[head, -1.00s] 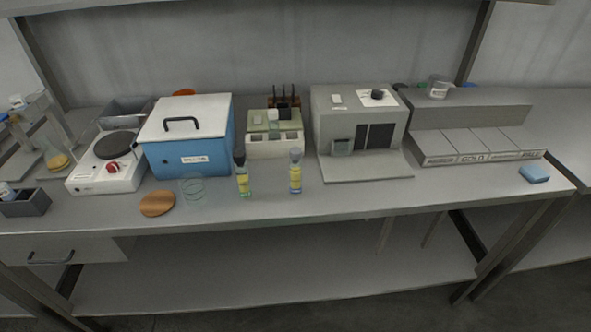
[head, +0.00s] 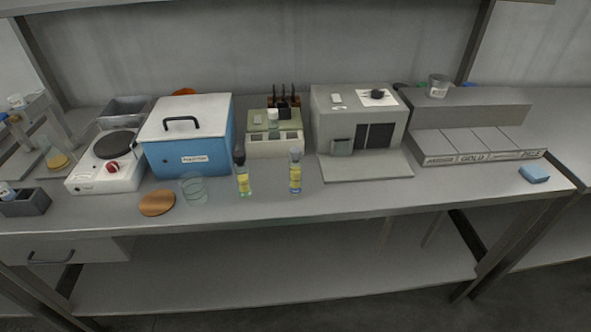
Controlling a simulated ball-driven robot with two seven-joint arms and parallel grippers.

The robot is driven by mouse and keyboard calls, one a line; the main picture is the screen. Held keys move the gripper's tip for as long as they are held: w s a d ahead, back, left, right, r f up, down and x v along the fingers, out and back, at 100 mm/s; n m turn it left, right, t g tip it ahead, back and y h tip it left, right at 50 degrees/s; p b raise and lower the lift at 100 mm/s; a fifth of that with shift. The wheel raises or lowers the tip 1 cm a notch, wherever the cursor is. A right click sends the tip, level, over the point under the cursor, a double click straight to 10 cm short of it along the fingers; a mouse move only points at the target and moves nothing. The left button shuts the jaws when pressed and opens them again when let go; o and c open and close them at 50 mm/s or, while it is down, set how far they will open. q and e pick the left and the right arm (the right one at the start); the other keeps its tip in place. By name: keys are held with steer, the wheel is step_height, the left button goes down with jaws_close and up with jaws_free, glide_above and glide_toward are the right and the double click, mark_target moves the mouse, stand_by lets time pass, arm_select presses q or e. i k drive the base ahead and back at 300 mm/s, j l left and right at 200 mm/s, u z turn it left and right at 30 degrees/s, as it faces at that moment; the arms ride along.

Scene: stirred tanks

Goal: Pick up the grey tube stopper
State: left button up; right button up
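A tube with a yellow label (head: 295,178) stands upright near the front of the bench, with a grey stopper (head: 295,154) on its top. A second yellow-labelled tube (head: 243,182) stands to its left, with a dark, nearly black stopper (head: 239,155) on top. The two tubes are apart. Neither of my grippers shows in the head view.
A clear glass beaker (head: 193,188) and a brown disc (head: 157,203) are left of the tubes. Behind stand a blue box (head: 188,156), a pale green-topped device (head: 274,149) and a grey instrument (head: 360,118). The bench front right of the tubes is clear up to a blue sponge-like block (head: 534,174).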

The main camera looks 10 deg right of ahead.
mark_target(294, 153)
steer(key=l+u, duration=0.2)
steer(key=l, duration=0.35)
steer(key=l+u, duration=0.2)
steer(key=l, duration=0.35)
steer(key=k+l+u, duration=0.2)
steer(key=l, duration=0.35)
steer(key=i, duration=0.05)
